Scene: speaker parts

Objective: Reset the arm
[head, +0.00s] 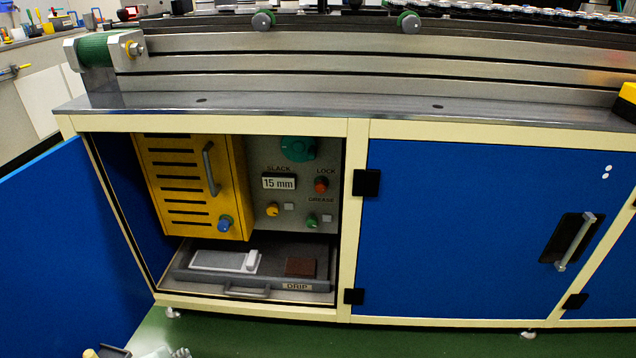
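Only small grey, dark and pale parts (150,353) show at the bottom edge, left of the middle. They look like the top of my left gripper, but its fingertips are cut off and I cannot tell whether it is open or shut. It is in front of and below the open cabinet (349,230), apart from it as far as I can see. My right gripper is not in view. No held thing shows.
The blue left door (70,245) stands swung open to the left. Inside are a yellow slotted cover (180,150), a control panel (262,165) reading 15 mm, and a drip tray (215,285). The right blue door (460,220) is closed. A conveyor (350,70) runs above.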

